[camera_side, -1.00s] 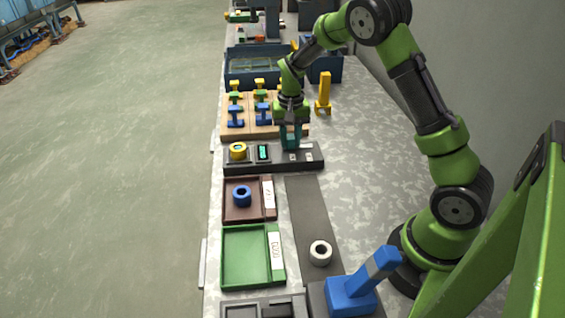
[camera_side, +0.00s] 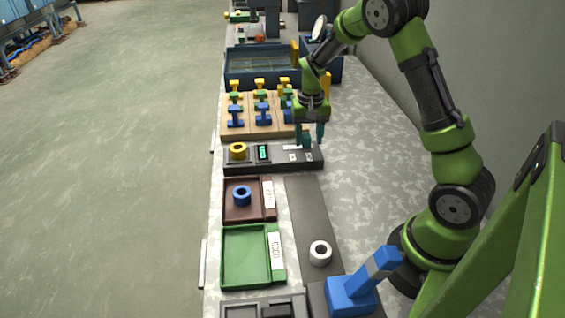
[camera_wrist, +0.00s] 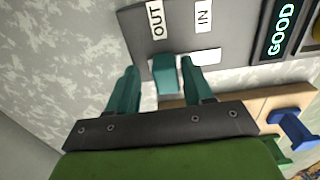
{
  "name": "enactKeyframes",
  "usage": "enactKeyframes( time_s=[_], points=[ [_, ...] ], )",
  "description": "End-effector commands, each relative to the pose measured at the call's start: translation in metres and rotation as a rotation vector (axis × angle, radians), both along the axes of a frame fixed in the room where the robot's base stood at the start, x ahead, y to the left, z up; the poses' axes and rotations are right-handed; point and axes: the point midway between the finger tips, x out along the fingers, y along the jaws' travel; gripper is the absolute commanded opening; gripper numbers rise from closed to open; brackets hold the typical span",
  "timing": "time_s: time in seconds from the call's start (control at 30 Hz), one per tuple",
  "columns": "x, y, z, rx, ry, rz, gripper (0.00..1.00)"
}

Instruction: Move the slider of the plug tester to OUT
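The plug tester (camera_side: 272,168) is a dark box with a yellow ring (camera_side: 238,150) in its left end and a small lit screen beside it. In the wrist view the screen (camera_wrist: 281,30) reads GOOD. The teal slider (camera_wrist: 165,77) stands beside the OUT label (camera_wrist: 157,20), at the end of its pale slot (camera_wrist: 206,57) away from the IN label (camera_wrist: 203,15). My gripper (camera_side: 311,141) is over the tester's right end. In the wrist view its fingers (camera_wrist: 160,74) are open, one each side of the slider, with a visible gap to each side.
Behind the tester is a wooden rack (camera_side: 247,128) with yellow, green and blue plugs. A brown tray (camera_side: 228,212) with a blue ring and a green tray (camera_side: 245,257) are in front. A white ring (camera_side: 320,252) lies on a grey strip. The table to the right is clear.

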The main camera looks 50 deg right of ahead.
Motion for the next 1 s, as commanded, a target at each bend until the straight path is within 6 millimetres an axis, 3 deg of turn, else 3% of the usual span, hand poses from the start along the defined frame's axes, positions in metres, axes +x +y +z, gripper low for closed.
enactKeyframes(
  time_s=[0.23,0.37,0.8,1.0],
  points=[
    [0.001,0.002,0.004,0.001,-0.001,0.002,0.51],
    [0.002,0.002,0.02,0.001,-0.004,0.003,0.51],
    [0.002,0.001,0.124,0.0,-0.006,0.002,0.51],
    [0.001,0.001,0.156,0.0,-0.003,0.001,0.51]
  ],
)
